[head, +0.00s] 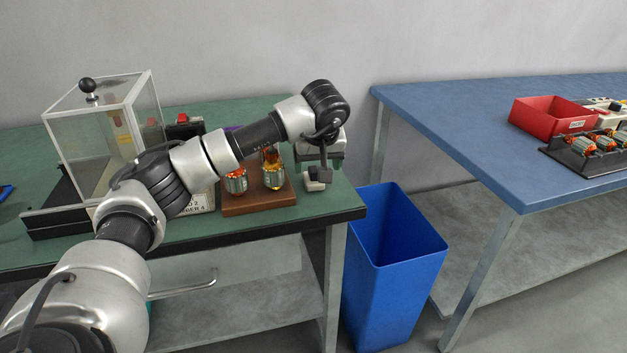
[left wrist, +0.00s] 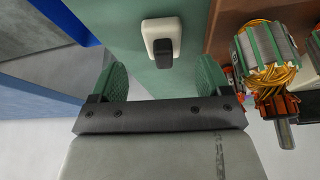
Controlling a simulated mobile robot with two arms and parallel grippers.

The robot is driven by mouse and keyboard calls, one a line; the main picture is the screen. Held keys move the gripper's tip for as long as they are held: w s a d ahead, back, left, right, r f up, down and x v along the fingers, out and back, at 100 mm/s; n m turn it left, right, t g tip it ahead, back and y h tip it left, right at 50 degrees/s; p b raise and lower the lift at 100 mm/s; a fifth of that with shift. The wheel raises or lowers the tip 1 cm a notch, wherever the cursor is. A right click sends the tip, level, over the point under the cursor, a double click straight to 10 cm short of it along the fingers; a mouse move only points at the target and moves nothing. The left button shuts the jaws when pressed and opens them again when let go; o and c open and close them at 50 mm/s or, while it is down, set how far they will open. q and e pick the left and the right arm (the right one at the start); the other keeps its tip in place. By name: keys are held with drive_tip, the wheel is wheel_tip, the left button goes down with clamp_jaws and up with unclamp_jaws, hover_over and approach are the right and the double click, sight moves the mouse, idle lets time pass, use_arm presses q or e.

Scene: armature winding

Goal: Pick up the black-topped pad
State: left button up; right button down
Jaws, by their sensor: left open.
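The black-topped pad (left wrist: 160,40) has a white base and a black top block. It lies on the green bench top, close to the bench's right end. In the head view the pad (head: 314,186) shows just below my left gripper (head: 320,164), partly covered by it. In the left wrist view my left gripper (left wrist: 162,80) is open and empty, with its two green fingertips wide apart. The pad lies beyond the gap between them, apart from both. My right gripper is not in view.
A brown wooden block (head: 258,203) with wound armatures (head: 273,178) stands just left of the pad. A clear-walled box (head: 105,135) stands farther left. A blue bin (head: 395,270) is beside the bench. A blue table (head: 450,115) holds a red tray (head: 550,117).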

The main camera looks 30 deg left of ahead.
sight(314, 169)
use_arm(q)
drive_tip(key=x, duration=0.5)
drive_tip(key=shift+a+b, duration=0.25)
drive_tip(key=shift+b, duration=0.15)
drive_tip(key=shift+r, duration=0.1)
drive_tip(key=c, duration=1)
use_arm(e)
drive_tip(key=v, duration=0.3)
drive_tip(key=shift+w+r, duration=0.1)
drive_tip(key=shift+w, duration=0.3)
use_arm(q)
drive_tip(key=shift+r, duration=0.15)
